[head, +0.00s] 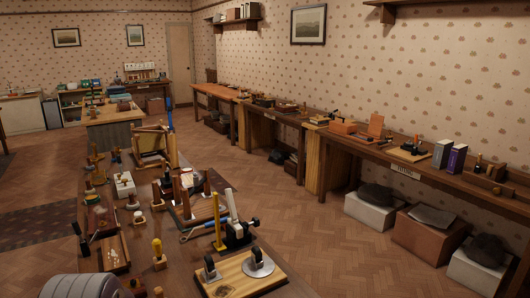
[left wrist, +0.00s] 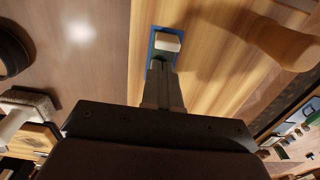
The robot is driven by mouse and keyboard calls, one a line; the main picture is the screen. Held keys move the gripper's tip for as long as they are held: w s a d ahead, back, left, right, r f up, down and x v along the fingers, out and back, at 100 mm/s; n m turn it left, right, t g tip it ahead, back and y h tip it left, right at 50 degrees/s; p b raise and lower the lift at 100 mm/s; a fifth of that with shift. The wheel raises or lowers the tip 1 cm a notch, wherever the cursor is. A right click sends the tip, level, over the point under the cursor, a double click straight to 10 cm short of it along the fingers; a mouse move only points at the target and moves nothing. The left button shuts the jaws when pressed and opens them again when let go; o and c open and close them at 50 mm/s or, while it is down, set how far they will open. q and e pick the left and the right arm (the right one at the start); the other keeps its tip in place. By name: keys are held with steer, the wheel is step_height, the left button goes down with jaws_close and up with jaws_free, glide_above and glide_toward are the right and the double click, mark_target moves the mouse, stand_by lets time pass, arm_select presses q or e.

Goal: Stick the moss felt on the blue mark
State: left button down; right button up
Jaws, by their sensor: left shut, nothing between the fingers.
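In the left wrist view the blue mark (left wrist: 151,46) is a small upright rectangle on a light wood surface, its edge showing around a pale block-shaped tip (left wrist: 168,42). I cannot tell whether that tip is part of my finger or a separate piece. My left gripper (left wrist: 164,68) is shut, its grey-green fingers pointing at the mark and covering its lower part. I cannot tell whether they touch the surface. I cannot make out the moss felt for certain in either view. My right gripper is in neither view.
A turned wooden knob (left wrist: 285,43) stands right of the mark in the left wrist view, and a dark round thing (left wrist: 10,52) lies at left. In the head view a light wood board (head: 240,280) lies on the crowded near table. The parquet floor (head: 285,215) is open.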

arm_select(q)
step_height(320, 180, up, 6)
steer(key=p, duration=0.6)
steer(key=shift+r, duration=0.1)
